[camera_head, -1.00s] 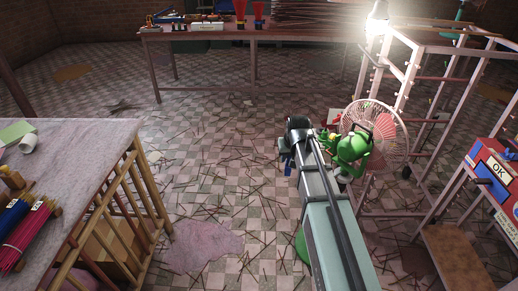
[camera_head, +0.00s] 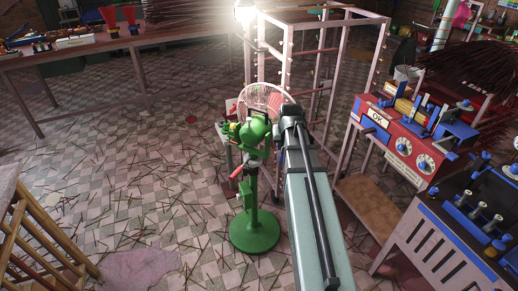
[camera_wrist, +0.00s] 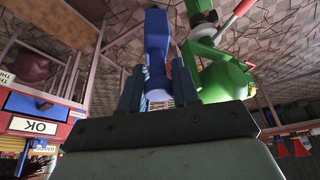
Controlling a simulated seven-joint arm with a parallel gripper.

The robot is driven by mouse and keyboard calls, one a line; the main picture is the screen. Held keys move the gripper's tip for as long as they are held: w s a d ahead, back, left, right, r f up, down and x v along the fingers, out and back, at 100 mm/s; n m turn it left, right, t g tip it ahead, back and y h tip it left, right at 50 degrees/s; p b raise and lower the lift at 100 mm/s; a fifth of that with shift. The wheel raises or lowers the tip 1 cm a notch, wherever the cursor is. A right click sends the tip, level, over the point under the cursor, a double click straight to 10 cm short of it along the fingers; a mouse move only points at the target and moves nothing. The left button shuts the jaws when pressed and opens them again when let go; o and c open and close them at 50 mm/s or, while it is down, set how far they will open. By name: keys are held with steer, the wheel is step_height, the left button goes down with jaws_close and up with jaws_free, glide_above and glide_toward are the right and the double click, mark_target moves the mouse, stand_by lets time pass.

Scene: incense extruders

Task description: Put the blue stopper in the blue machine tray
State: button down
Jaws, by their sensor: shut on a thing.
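My gripper (camera_wrist: 158,88) is shut on the blue stopper (camera_wrist: 157,35), which stands out beyond the fingers in the wrist view. In the head view my arm hides most of the gripper and stopper. At the lower right of the head view stands a grey machine with blue trim (camera_head: 425,208). Its dark top (camera_head: 490,195) carries several metal cylinders and blue parts. Behind it is a red machine marked OK (camera_head: 385,125) with blue parts on top. I cannot tell for certain which surface is the blue machine tray. My gripper is well to the left of both machines.
A green pedestal machine (camera_head: 254,225) stands just left of my arm, with a fan (camera_head: 262,98) behind. A pale rack frame (camera_head: 345,85) stands beyond. The floor between is strewn with sticks.

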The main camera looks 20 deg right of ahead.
steer(key=s+d+r+m+g+h, duration=0.15)
steer(key=s+d+m, duration=0.25)
steer(key=s+d, duration=1.1)
steer(key=s+d+r+m+h, duration=0.1)
steer(key=s+d+r+m, duration=0.2)
steer(key=s+d, duration=1.1)
steer(key=s+d+r+m+g, duration=0.15)
steer(key=s+d, duration=0.45)
steer(key=s, duration=0.7)
steer(key=s+d+r+m, duration=0.1)
steer(key=s+d+m, duration=0.3)
steer(key=s, duration=0.8)
steer(key=s+d+r+m+g, duration=0.1)
steer(key=s+d, duration=0.6)
steer(key=s, duration=0.6)
steer(key=shift+s+d+f+n+t, duration=0.15)
steer(key=shift+s+d+f+n, duration=0.25)
steer(key=shift+s+d+f, duration=1.2)
steer(key=shift+w+d+f+n+t, duration=0.15)
steer(key=shift+d+f+n, duration=0.5)
steer(key=shift+f, duration=2.1)
steer(key=shift+s+d+f+n+t, duration=0.2)
steer(key=shift+s+d+f, duration=0.95)
steer(key=shift+f, duration=1)
steer(key=shift+w+d+f, duration=0.2)
steer(key=shift+w+f, duration=0.05)
steer(key=shift+f, duration=0.35)
steer(key=c, duration=0.8)
jaws_free()
